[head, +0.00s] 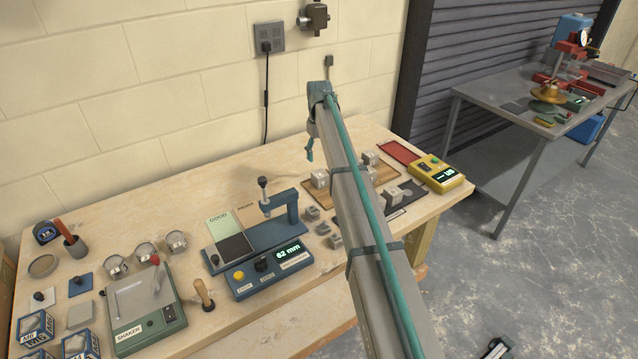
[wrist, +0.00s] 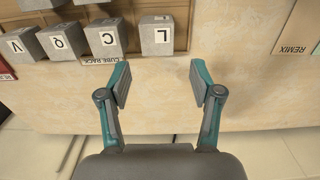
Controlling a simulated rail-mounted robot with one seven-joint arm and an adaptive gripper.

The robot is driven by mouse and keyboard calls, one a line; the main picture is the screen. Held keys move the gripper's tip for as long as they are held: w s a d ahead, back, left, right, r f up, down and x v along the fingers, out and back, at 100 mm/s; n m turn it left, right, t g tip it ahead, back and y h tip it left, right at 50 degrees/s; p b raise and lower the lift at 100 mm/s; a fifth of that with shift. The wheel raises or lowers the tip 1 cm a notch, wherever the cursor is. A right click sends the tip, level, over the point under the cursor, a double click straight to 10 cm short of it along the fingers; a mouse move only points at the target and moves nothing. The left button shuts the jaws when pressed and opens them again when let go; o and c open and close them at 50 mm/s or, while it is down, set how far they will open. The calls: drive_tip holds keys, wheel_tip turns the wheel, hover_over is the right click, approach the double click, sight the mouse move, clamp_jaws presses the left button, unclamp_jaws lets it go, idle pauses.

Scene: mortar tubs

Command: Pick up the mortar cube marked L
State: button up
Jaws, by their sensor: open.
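The grey mortar cube marked L (wrist: 156,35) sits at the top middle of the wrist view, its letter face upside down. My gripper (wrist: 160,80) is open and empty, its two teal-and-grey fingers spread. The L cube lies beyond the fingertips, roughly in line with the gap between them, with bare bench showing between. In the head view my gripper (head: 309,150) hangs over the back of the bench, only partly visible. My arm hides part of the cube area there, and I cannot tell which cube is L.
Cubes marked C (wrist: 106,37), Q (wrist: 62,41) and V (wrist: 24,45) stand left of L at the cube rack label (wrist: 101,60). A REMIX board (wrist: 292,30) lies at right. In the head view, a blue gauge (head: 267,267) and yellow box (head: 437,173) flank the cubes.

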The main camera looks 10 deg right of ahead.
sight(320, 173)
drive_tip(key=shift+w+d+f+p, duration=0.1)
drive_tip(key=shift+f+p, duration=1)
drive_tip(key=shift+f, duration=1.5)
drive_tip(key=shift+d+f+p, duration=0.1)
drive_tip(key=shift+f+p, duration=0.95)
drive_tip(key=shift+f, duration=1.5)
drive_tip(key=c, duration=1.1)
drive_tip(key=shift+r, duration=0.1)
drive_tip(key=shift+c, duration=0.2)
